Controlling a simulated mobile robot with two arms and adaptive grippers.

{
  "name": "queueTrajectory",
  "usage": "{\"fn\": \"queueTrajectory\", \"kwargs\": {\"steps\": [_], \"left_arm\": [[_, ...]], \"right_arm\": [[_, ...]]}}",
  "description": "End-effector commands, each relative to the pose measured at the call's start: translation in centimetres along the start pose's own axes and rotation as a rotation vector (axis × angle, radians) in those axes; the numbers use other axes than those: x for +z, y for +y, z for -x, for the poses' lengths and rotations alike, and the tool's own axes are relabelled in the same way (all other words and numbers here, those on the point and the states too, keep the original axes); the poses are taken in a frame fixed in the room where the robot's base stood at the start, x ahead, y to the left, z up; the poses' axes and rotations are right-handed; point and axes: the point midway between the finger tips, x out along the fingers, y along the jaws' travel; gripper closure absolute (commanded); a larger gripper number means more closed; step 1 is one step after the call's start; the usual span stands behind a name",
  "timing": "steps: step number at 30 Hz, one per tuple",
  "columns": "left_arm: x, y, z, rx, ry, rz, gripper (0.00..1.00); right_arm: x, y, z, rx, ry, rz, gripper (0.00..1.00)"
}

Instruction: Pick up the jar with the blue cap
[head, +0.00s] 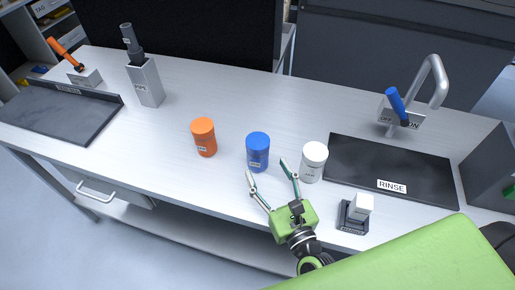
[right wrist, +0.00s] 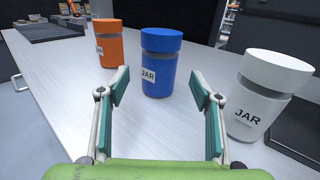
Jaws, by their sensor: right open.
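The jar with the blue cap (head: 257,152) stands upright on the white counter, between an orange jar (head: 204,137) and a white jar (head: 313,162). In the right wrist view the blue jar (right wrist: 161,62) is ahead, roughly centred between the fingers, with a "JAR" label on its front. My right gripper (head: 267,169) is open and empty at the counter's front side, its fingertips just short of the blue jar. In the right wrist view the gripper (right wrist: 160,92) shows both teal finger pads spread apart. My left gripper is not in view.
A dark mat labelled RINSE (head: 420,172) and a tap with a blue handle (head: 397,104) lie to the right. A small white block on a dark stand (head: 354,213) is near the front edge. A grey holder (head: 146,84) stands at left. The counter behind the jars is clear.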

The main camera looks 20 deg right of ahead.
Motion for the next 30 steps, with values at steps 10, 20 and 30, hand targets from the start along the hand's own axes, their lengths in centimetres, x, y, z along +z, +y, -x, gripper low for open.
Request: {"fn": "queueTrajectory", "kwargs": {"steps": [10, 20, 30], "left_arm": [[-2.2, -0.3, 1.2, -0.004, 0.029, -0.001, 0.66], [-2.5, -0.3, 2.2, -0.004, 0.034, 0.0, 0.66], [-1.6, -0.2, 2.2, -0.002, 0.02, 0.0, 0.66]], "right_arm": [[0.2, 0.1, -3.0, 0.0, -0.001, 0.0, 0.41], [-0.2, 0.1, -6.5, -0.002, 0.001, 0.001, 0.41], [-0.3, 0.1, -6.5, -0.001, 0.001, 0.001, 0.7]]}}
